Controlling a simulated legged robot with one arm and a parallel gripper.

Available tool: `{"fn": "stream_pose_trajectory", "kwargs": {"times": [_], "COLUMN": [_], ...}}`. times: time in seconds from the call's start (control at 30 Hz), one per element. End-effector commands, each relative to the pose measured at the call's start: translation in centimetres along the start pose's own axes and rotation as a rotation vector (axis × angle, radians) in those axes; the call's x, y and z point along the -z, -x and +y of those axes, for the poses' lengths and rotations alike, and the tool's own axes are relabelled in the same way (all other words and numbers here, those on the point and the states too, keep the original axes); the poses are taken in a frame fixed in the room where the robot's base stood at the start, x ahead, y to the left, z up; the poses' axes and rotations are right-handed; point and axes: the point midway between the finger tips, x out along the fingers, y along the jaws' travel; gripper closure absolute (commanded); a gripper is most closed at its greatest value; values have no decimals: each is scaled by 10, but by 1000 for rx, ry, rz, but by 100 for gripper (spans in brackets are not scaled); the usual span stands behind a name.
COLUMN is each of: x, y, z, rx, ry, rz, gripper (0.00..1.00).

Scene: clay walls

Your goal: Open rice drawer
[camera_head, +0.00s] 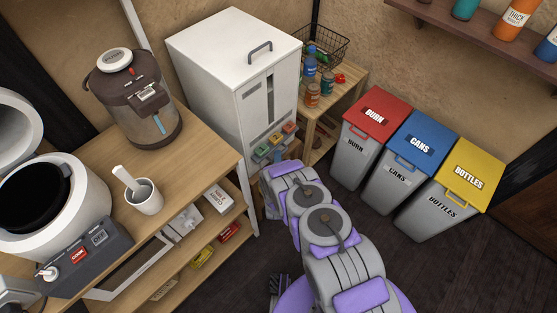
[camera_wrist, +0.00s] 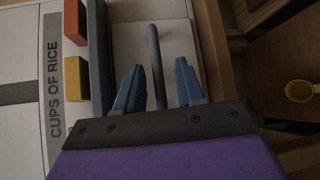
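The white rice dispenser (camera_head: 212,85) stands against the wall in the head view, with a handle on its lid and coloured buttons (camera_head: 275,143) low on its front. In the head view my arm hides the drawer.
A wooden shelf (camera_head: 190,165) holding a kettle (camera_head: 133,100), a rice cooker (camera_head: 50,205) and a mug (camera_head: 144,198) stands left of the dispenser. Red, blue and yellow bins (camera_head: 370,120) stand at right. A yellow cup (camera_wrist: 298,91) is at the wrist view's right. Dark floor is clear in front.

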Motion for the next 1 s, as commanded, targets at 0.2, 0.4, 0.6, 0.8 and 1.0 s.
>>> {"fn": "stream_pose_trajectory", "kwargs": {"times": [0.2, 0.4, 0.6, 0.8, 1.0], "x": [0, 0, 0, 0, 0], "y": [-2, -2, -2, -2, -2], "z": [0, 0, 0, -1, -1], "rx": [0, 0, 0, 2, 3], "ry": [0, 0, -1, 0, 0], "rz": [-1, -1, -1, 0, 0], "gripper": [62, 73, 93, 100, 100]}}
